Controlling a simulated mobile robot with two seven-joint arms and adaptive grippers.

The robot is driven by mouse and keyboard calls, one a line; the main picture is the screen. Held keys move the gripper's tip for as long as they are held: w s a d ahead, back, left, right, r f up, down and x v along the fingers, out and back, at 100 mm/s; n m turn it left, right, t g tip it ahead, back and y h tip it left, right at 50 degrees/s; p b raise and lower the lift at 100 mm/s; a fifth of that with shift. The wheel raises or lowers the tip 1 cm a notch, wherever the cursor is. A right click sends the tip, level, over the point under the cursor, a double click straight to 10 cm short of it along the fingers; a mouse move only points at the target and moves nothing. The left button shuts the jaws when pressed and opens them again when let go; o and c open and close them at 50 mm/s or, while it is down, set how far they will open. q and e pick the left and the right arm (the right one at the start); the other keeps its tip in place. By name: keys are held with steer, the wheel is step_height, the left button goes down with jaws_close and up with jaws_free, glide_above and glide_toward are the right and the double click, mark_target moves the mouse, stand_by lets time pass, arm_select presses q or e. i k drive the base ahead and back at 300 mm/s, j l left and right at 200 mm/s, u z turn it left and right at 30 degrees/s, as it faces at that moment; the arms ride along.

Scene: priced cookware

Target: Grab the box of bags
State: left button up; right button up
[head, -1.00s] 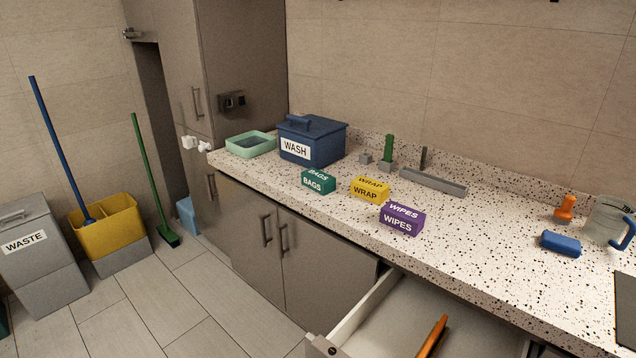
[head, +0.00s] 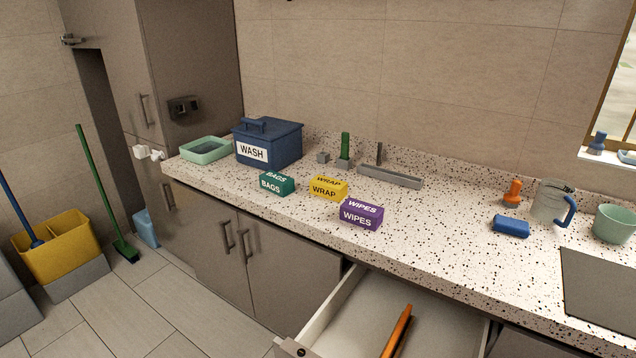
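The green box labelled BAGS (head: 276,184) sits on the speckled counter (head: 420,235) near its front edge, in the head view. It stands upright with its label facing me. The yellow WRAP box (head: 328,188) is just to its right, and the purple WIPES box (head: 360,214) is further right. The three boxes are apart from each other. Neither of my grippers is in view.
A blue WASH bin (head: 284,146) and a green basin (head: 205,150) stand behind the boxes to the left. An open drawer (head: 345,302) juts out below the counter, with an orange-handled item inside. A pitcher (head: 548,203) and blue sponge (head: 511,227) are at right.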

mark_target(281, 185)
steer(key=i+j+z, duration=0.2)
steer(key=j+z, duration=0.15)
steer(key=z, duration=0.15)
steer(key=i+j+z, duration=0.1)
steer(key=j+z, duration=0.8)
steer(key=j, duration=0.55)
steer(key=j+z, duration=0.1)
steer(key=j, duration=1)
